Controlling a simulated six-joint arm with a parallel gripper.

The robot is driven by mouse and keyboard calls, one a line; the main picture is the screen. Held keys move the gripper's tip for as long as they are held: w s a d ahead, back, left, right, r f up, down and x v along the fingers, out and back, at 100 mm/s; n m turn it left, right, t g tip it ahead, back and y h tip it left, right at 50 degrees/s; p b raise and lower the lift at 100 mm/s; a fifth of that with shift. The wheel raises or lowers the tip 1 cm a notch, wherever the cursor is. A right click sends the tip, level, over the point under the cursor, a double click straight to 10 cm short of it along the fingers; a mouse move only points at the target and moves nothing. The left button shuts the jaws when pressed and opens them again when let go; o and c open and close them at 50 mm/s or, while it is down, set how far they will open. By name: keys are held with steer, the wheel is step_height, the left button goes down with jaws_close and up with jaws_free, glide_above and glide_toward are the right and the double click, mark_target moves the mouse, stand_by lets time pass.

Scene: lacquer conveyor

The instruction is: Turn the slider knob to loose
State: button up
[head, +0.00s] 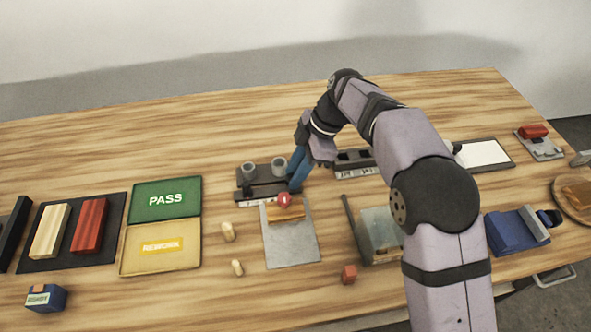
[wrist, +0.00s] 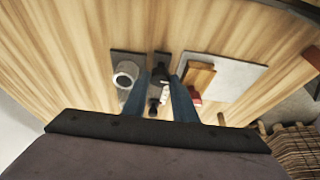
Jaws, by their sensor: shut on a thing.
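My gripper (head: 297,172) reaches down at the right end of a dark fixture (head: 246,183) with two grey cups. In the wrist view, its two blue fingers (wrist: 161,92) stand on either side of a small dark piece (wrist: 159,78), which appears to be the slider knob, and are shut on it. A white label strip lies beside the piece, its words too small to read. One grey cup (wrist: 126,74) shows left of the fingers. In the head view the knob is hidden by the fingers, so its setting cannot be told.
Another dark fixture (head: 354,158) stands to the right, partly behind my arm. Green PASS (head: 166,213) and yellow REWORK (head: 160,261) trays lie left. Bare table lies behind.

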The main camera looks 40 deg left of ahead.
stand_by(0.3)
steer(key=o, duration=1)
steer(key=shift+o, duration=0.2)
steer(key=v, duration=0.7)
steer(key=shift+r+b, duration=0.15)
steer(key=shift+b, duration=0.2)
steer(key=shift+d, duration=0.1)
